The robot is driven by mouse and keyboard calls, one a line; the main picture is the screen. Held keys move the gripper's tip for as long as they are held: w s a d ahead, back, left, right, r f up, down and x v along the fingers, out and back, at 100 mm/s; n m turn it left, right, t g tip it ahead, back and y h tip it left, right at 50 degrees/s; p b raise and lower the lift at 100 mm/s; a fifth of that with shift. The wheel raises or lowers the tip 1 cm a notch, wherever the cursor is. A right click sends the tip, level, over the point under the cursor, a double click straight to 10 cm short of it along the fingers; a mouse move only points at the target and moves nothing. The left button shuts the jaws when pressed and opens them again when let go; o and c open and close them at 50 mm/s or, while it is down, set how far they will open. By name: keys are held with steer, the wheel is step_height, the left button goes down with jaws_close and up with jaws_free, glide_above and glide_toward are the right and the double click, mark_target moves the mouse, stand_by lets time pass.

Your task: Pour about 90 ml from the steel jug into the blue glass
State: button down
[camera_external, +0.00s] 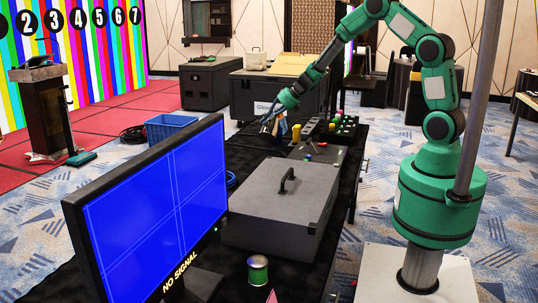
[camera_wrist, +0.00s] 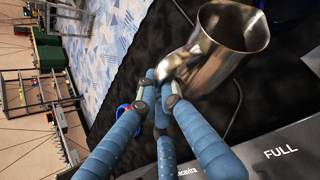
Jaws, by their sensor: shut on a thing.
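The steel jug (camera_wrist: 228,48) is shiny and open-mouthed, in the upper right of the wrist view. My gripper (camera_wrist: 163,82) has blue padded fingers and is shut on the jug at its narrow lower-left part, beside the wider body. I cannot see inside the jug or how full it is. In the external view my gripper (camera_external: 270,124) is above the far end of the black-covered table; the jug is too small to make out there. I cannot pick out the blue glass for sure; a small blue curved thing (camera_wrist: 123,109) shows partly behind my fingers.
A grey case (camera_external: 265,212) with a handle and a monitor (camera_external: 155,215) fill the near table. A green can (camera_external: 258,270) stands in front. A control panel with coloured buttons (camera_external: 335,127) lies right of my gripper. A blue basket (camera_external: 170,126) stands beyond the table.

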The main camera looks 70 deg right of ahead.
mark_target(265, 131)
steer(key=shift+a+f+h+b, duration=0.2)
steer(key=shift+f+h+b, duration=0.1)
steer(key=shift+f, duration=0.2)
steer(key=shift+a, duration=0.1)
stand_by(0.7)
steer(key=shift+a+f+n+h, duration=0.35)
steer(key=shift+f+h, duration=0.15)
steer(key=shift+f, duration=0.1)
steer(key=shift+a+f+n+h, duration=0.2)
steer(key=shift+f+n+h, duration=0.15)
steer(key=shift+f+h, duration=0.2)
steer(key=f, duration=0.1)
steer(key=a+f+h, duration=0.1)
steer(key=f, duration=0.1)
steer(key=shift+a+f+n+h, duration=0.1)
steer(key=shift+a+n+h, duration=0.15)
steer(key=shift+a+n, duration=0.15)
steer(key=shift+a+f+h, duration=0.25)
steer(key=shift+f+h, duration=0.05)
steer(key=shift+a+f+n, duration=0.25)
steer(key=shift+n, duration=0.05)
steer(key=shift+h, duration=0.3)
